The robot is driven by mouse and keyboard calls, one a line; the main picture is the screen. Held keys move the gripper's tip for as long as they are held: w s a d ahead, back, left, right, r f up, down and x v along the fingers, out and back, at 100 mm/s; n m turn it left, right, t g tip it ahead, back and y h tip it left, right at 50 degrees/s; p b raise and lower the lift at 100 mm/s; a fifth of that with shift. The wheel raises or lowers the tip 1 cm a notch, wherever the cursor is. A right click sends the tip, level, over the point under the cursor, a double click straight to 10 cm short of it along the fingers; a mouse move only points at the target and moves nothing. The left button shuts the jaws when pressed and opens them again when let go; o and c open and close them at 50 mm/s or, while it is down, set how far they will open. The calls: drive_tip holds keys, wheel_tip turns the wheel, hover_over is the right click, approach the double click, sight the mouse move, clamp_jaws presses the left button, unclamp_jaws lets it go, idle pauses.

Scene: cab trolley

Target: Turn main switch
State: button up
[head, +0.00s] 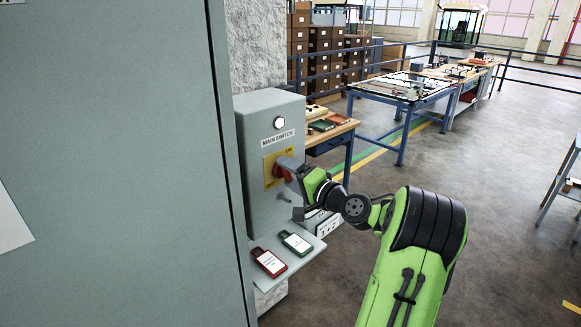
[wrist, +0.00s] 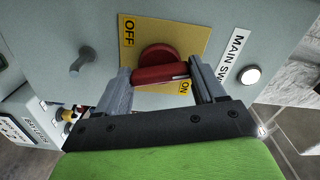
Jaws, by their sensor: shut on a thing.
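The main switch is a red rotary handle (wrist: 158,62) on a yellow plate (wrist: 190,36) marked OFF and ON, on the front of a grey box (head: 262,118) labelled MAIN SWITCH. In the head view the handle (head: 280,174) is partly hidden by my gripper (head: 289,172). In the wrist view my gripper (wrist: 162,78) has one finger on each side of the red handle and is shut on it. The ON label shows beside the right finger, and the OFF label is at the plate's upper left. I cannot tell exactly which mark the handle points to.
A round white lamp (head: 279,122) sits above the label. A small shelf (head: 293,265) under the box holds a red tag (head: 269,262) and a green tag (head: 296,243). A large grey cabinet panel (head: 110,150) stands close on the left. Open floor lies to the right.

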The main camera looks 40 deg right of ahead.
drive_tip(key=shift+m+p, duration=1.3)
drive_tip(key=shift+m, duration=0.7)
drive_tip(key=o, duration=1)
drive_tip(key=shift+o, duration=0.2)
drive_tip(key=shift+s, duration=0.1)
drive_tip(key=s+b, duration=0.2)
drive_tip(key=s, duration=1.3)
drive_tip(key=shift+s+d, duration=0.2)
drive_tip(key=shift+s, duration=0.15)
